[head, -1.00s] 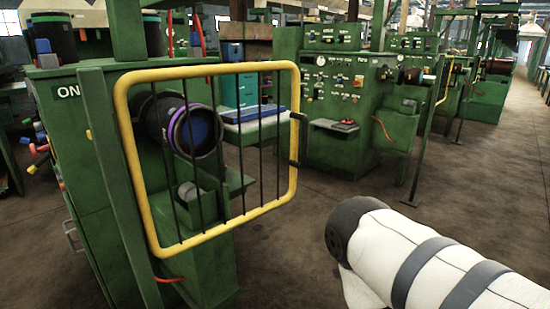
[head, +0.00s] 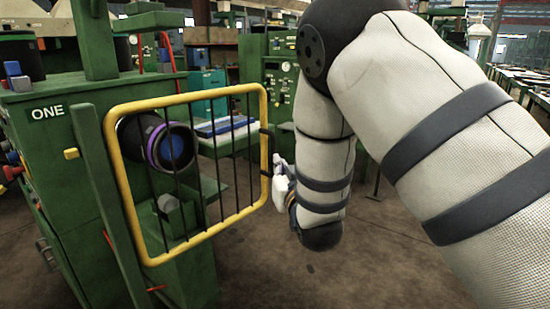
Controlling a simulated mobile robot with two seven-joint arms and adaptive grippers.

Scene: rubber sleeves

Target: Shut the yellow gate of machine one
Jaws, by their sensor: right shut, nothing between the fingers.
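The yellow gate (head: 187,98) is a yellow tube frame with dark vertical bars. It hangs from a green post (head: 108,205) at its left side, on the machine marked ONE (head: 48,111). A dark roller with a purple ring (head: 160,143) shows behind the bars. A dark handle (head: 265,152) sits on the gate's right edge. My right gripper (head: 277,168) is beside this handle, small and partly hidden by my arm. It is shut with nothing in it; I cannot tell whether it touches the handle. My left gripper is not in view.
My right arm covers much of the right side. Another green machine (head: 279,75) stands behind it. A bench with a blue thing on it (head: 222,126) is behind the gate. The brown floor (head: 300,275) in front of the gate is clear.

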